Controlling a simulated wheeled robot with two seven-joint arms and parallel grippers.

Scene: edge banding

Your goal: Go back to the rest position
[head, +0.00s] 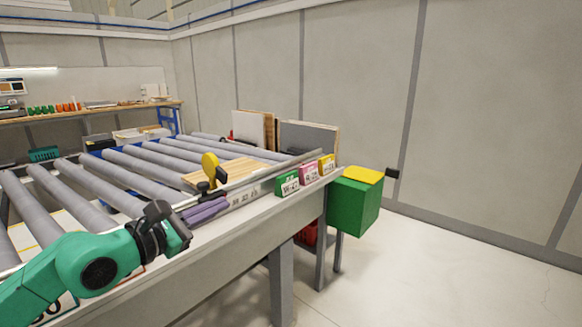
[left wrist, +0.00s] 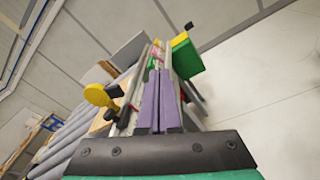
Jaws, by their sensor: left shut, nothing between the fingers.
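My left gripper (head: 205,211) comes in from the lower left of the head view on a green arm. Its purple fingers are closed together with nothing between them. They are over the near rail of the roller conveyor (head: 110,215). In the left wrist view the two purple fingers (left wrist: 160,100) lie side by side and point up the picture. My right gripper is not in either view.
A yellow paddle (head: 209,168) stands by the rail beyond the fingers, before wooden boards (head: 235,172). Green (head: 287,184), pink (head: 309,174) and yellow (head: 327,165) labelled holders line the rail. A green box (head: 355,205) is at its end. Open floor lies right.

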